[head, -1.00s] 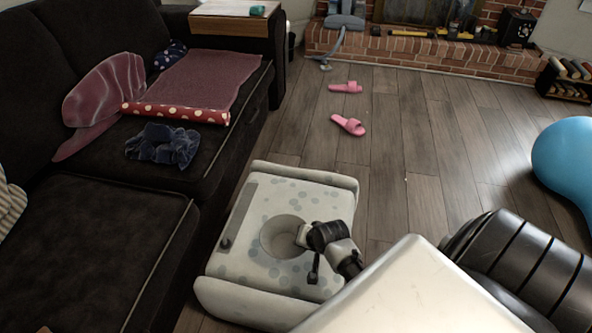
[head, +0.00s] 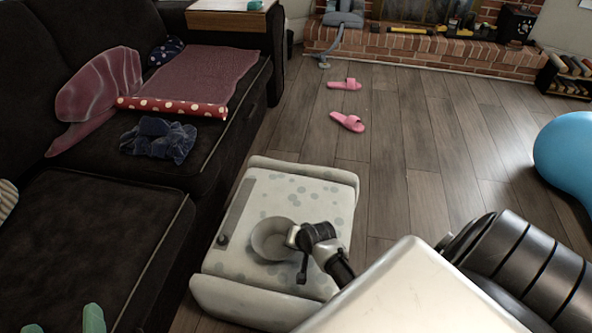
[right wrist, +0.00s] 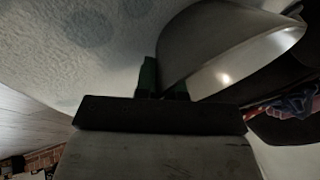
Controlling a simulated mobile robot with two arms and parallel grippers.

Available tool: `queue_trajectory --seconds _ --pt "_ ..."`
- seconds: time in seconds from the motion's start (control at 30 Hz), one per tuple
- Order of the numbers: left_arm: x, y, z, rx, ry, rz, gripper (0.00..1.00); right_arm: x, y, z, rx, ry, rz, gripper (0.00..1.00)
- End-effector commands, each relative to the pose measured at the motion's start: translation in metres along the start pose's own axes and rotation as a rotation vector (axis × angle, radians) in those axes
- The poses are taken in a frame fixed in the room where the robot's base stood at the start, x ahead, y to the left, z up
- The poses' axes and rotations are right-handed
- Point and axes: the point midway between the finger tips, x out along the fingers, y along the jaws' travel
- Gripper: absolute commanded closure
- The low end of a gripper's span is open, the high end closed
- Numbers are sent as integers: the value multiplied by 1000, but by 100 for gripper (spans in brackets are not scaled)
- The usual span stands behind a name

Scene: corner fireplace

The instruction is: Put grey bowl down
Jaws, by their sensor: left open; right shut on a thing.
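The grey bowl (head: 266,247) is over the white, grey-spotted top of a small padded table (head: 300,190) in the head view. My right gripper (head: 291,236) is shut on the bowl's right rim. In the right wrist view the bowl (right wrist: 222,45) is beside the green fingers, with the spotted surface close by. I cannot tell whether its base touches the top. My left gripper (head: 62,322) barely shows at the lower left edge, with green fingertips apart and nothing seen between them.
A small dark knob-like object (head: 223,240) is on the table's left side. A dark sofa (head: 90,225) stands close on the left, with a blue cloth (head: 160,139) on it. Pink slippers (head: 347,121) lie on the wooden floor. A blue ball (head: 566,160) is at right.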

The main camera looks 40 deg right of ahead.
Motion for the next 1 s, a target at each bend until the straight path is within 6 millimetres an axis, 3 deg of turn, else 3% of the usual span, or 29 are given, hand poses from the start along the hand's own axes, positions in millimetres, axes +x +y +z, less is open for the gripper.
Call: queue_trajectory --seconds 0.43,0.5,0.63,1.0 --pt "1 1 -5 -1 37 2 20 3 1 0 0 2 -2 100" --pt "1 1 -6 -1 42 2 20 3 1 1 0 1 0 83" --pt "1 1 -6 -1 42 2 20 3 2 1 0 1 0 65" --pt "1 1 -4 -1 19 2 20 -1 0 0 0 0 0 65"
